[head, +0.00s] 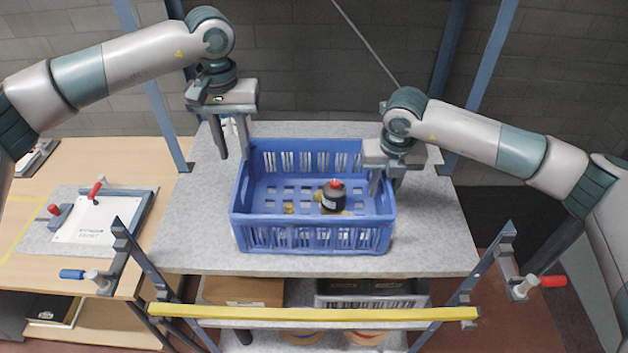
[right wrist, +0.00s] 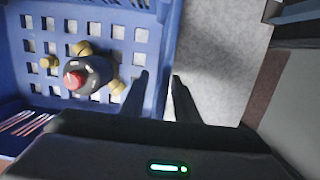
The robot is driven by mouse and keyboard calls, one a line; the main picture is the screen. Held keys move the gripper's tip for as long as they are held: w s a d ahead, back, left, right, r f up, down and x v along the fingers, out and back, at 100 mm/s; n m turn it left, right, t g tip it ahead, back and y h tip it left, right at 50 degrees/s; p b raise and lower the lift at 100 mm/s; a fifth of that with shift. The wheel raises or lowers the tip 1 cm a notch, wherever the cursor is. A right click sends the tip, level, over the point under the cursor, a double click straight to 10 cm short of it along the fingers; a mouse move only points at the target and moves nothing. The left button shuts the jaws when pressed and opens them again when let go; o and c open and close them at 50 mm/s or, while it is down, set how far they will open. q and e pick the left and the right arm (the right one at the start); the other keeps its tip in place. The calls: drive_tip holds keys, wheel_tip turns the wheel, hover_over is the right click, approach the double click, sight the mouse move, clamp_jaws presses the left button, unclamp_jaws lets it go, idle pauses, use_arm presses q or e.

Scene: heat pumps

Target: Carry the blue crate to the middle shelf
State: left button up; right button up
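The blue crate (head: 315,238) stands upright on the grey top board of a rack. In it lie a black round part with a red cap (head: 333,198) and several small brass-coloured pieces (head: 289,208). My left gripper (head: 233,156) is open at the crate's back left corner, one finger outside and one near the wall. My right gripper (head: 386,188) is open at the right wall, its fingers on either side of the rim. In the right wrist view, the crate's right wall (right wrist: 168,50) shows between the open fingertips (right wrist: 159,76). Contact is not clear.
Below the top board, a lower shelf holds a cardboard box (head: 243,291) and a grey crate (head: 372,292). A yellow bar (head: 315,313) crosses the rack's front. Blue uprights (head: 492,60) stand around it. A wooden table (head: 95,165) with a clamped board is at left.

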drive_tip(key=r, duration=0.3)
drive_tip(key=s+r, duration=0.1)
drive_tip(key=r, duration=0.7)
drive_tip(key=shift+s, duration=0.3)
